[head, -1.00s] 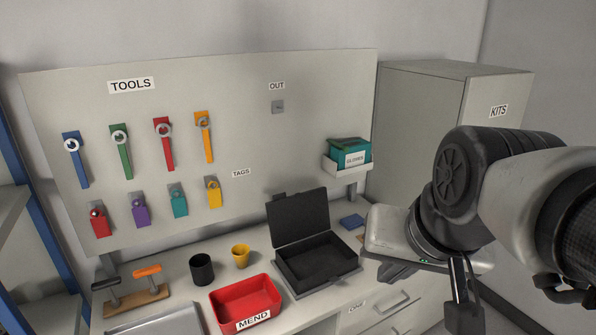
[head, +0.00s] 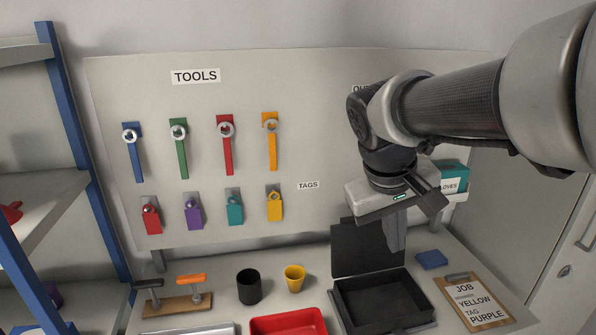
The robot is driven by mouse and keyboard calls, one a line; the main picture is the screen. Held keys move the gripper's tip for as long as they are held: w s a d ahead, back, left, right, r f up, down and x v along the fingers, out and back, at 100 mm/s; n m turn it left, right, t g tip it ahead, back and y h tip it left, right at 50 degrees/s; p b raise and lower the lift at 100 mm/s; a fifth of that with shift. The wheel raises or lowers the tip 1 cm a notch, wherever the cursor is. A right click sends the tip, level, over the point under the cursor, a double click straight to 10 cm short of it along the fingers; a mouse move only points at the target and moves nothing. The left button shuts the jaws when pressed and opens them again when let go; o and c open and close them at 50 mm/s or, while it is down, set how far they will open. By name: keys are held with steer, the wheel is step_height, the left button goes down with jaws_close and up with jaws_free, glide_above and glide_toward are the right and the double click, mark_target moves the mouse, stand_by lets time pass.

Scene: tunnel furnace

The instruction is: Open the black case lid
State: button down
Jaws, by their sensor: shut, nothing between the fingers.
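The black case (head: 385,300) sits on the bench with its lid (head: 358,249) standing up at the back, so the case is open. Its inside looks empty. My gripper (head: 394,245) points down in front of the right part of the lid, above the case. Its fingers are together with nothing between them. Whether the fingers touch the lid cannot be told.
A red bin (head: 289,326), a yellow cup (head: 294,278) and a black cup (head: 249,286) stand left of the case. A clipboard (head: 474,302) and a blue block (head: 432,259) lie to its right. Wrenches and tags hang on the board (head: 330,130) behind.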

steer(key=w+a+f+n+h+b, duration=0.1)
steer(key=w+f+n+h+b, duration=0.2)
steer(key=w, duration=0.7)
steer(key=w+a+f+h, duration=0.25)
steer(key=w+f, duration=0.35)
steer(key=w, duration=0.3)
steer(key=w+a+f+n+t+h+b, duration=0.35)
steer(key=w+a+f+t+h, duration=0.25)
steer(key=w+a+f, duration=0.45)
steer(key=w+d+r+p, duration=0.1)
steer(key=d+p, duration=0.2)
steer(key=d, duration=0.4)
steer(key=shift+w+r, duration=0.15)
steer(key=shift+w, duration=0.1)
steer(key=shift+d, duration=0.1)
